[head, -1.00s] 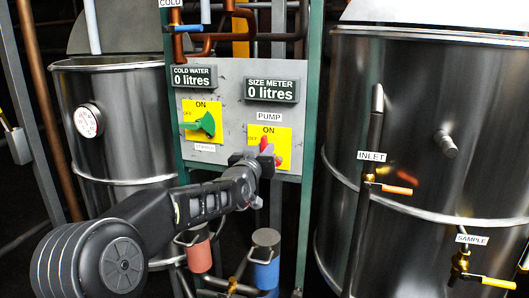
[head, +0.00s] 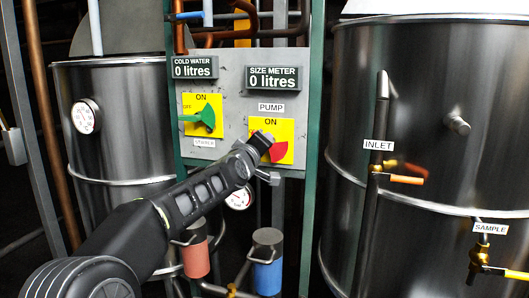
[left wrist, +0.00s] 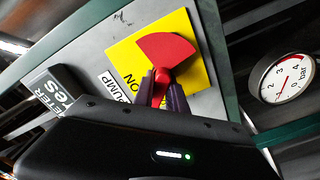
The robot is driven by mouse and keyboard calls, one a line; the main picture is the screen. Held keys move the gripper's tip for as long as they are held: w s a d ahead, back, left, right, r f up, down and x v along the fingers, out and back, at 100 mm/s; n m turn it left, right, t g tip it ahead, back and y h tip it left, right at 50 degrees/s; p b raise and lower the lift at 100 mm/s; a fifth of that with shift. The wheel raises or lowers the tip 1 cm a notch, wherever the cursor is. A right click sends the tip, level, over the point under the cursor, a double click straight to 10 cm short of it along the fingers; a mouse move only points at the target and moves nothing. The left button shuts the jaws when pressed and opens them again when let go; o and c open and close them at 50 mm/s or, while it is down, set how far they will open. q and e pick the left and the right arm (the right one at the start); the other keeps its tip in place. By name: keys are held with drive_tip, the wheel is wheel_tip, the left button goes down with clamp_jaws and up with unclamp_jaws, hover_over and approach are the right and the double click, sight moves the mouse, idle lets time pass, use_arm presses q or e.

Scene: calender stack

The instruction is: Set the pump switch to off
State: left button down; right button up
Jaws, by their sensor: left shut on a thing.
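The pump switch (head: 279,152) is a red handle with a fan-shaped plate on a yellow panel (head: 286,129) marked ON, under the PUMP label. My left gripper (head: 262,140) is at its left side and hides the handle and the OFF mark. In the left wrist view, the fingers of my left gripper (left wrist: 161,90) are shut around the narrow red handle, and the pump switch's fan (left wrist: 166,46) shows beyond them. The handle appears to point left and somewhat up on its panel. My right gripper is not in view.
A green switch (head: 207,118) stands left of the pump switch on the same board. Two displays above read 0 litres. A dial gauge (left wrist: 285,78) is close by. Steel tanks (head: 420,150) flank the board, with the inlet valve (head: 405,180) at right.

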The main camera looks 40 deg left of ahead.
use_arm(q)
drive_tip(key=n, duration=0.1)
drive_tip(key=n+b, duration=0.1)
drive_tip(key=n, duration=0.1)
drive_tip(key=shift+f+n, duration=0.25)
drive_tip(key=shift+n, duration=0.15)
drive_tip(key=n+b, duration=0.1)
drive_tip(key=n, duration=0.3)
drive_tip(key=shift+a+f+n, duration=0.1)
drive_tip(key=shift+n, duration=0.3)
drive_tip(key=c, duration=1.4)
unclamp_jaws()
drive_tip(key=shift+o, duration=0.2)
drive_tip(key=v, duration=0.7)
drive_tip(key=shift+s, duration=0.4)
